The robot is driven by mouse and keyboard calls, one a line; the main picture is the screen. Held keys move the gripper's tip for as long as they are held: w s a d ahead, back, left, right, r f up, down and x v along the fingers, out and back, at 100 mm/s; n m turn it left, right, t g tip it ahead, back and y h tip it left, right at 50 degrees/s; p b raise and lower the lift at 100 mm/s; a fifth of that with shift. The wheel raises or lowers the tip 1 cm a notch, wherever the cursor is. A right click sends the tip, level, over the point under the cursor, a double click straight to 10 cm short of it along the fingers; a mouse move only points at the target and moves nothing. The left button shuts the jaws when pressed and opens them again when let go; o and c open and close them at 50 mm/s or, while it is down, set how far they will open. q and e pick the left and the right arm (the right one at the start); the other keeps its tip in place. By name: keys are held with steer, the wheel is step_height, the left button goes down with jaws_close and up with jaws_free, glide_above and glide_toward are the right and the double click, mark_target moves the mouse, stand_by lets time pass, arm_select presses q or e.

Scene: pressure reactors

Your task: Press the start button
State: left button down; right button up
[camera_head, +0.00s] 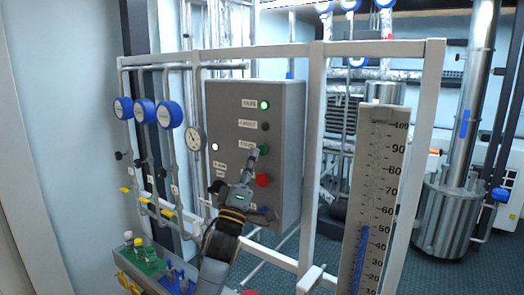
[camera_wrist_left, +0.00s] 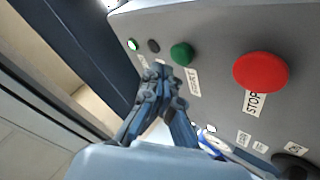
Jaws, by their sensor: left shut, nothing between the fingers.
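The green start button (camera_head: 266,150) is on the front of a grey control box (camera_head: 225,110); it also shows in the left wrist view (camera_wrist_left: 182,54). My left gripper (camera_head: 253,157) is shut and empty, with its fingertips close to the green button and just left of it in the head view. In the left wrist view the fingertips (camera_wrist_left: 165,76) show below and left of the button, over the edge of its label. I cannot tell whether they touch the panel. My right gripper is out of view.
A red stop button (camera_head: 262,180) sits below the green one. A lit green lamp (camera_head: 264,104) and a dark lamp (camera_head: 265,126) are above. A white frame post (camera_head: 314,150) and a level scale (camera_head: 378,200) stand to the right; blue gauges (camera_head: 145,111) hang left.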

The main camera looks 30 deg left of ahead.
arm_select(q)
steer(key=s+p, duration=0.1)
steer(key=s, duration=0.3)
steer(key=shift+s+a, duration=0.15)
steer(key=shift+s, duration=0.2)
stand_by(0.6)
